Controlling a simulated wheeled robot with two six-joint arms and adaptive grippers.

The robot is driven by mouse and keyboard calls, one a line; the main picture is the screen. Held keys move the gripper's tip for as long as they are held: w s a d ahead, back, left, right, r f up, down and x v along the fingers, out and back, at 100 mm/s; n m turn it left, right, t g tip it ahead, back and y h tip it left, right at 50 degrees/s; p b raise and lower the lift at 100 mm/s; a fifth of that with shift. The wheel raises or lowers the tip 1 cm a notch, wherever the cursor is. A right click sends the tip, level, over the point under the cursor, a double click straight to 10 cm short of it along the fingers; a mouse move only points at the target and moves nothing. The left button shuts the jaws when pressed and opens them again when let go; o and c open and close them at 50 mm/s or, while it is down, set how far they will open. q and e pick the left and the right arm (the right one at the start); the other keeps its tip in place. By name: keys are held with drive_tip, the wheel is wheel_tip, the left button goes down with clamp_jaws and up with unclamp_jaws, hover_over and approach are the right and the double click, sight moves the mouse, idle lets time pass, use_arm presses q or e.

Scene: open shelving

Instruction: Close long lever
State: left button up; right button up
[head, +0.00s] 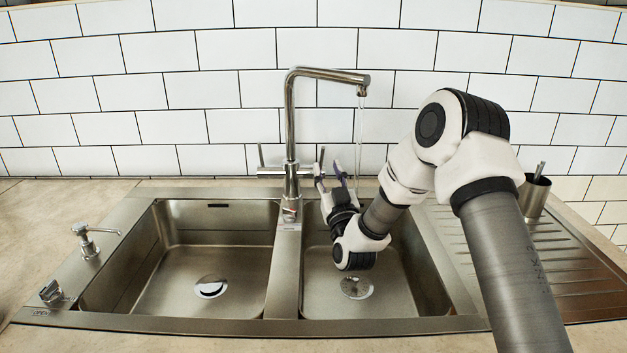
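A chrome faucet (290,120) stands behind the sink, its spout (345,75) turned right. A thin water stream (359,135) falls from the spout. A thin upright lever (261,155) is on the faucet's left side. Another upright lever (322,156) is on its right side. I cannot tell which is longer. My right gripper (329,171) points at the right lever, with its fingers apart. Its left finger is at or very near that lever; contact is unclear. My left gripper is out of view.
The steel double sink has an empty left basin (170,265) and a right basin (400,295) below my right arm. A soap dispenser (88,243) and a drain knob (52,292) are on the left rim. A metal cup (534,196) stands at right. A tiled wall (180,80) is behind.

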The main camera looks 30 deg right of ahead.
sight(323, 153)
drive_tip(key=x, duration=0.5)
drive_tip(key=shift+w+d+r+p, duration=0.1)
drive_tip(key=shift+w+r+p, duration=0.15)
drive_tip(key=shift+r+p, duration=0.05)
drive_tip(key=shift+w+d, duration=0.15)
drive_tip(key=shift+w, duration=0.25)
drive_tip(key=shift+s+r, duration=0.1)
clamp_jaws()
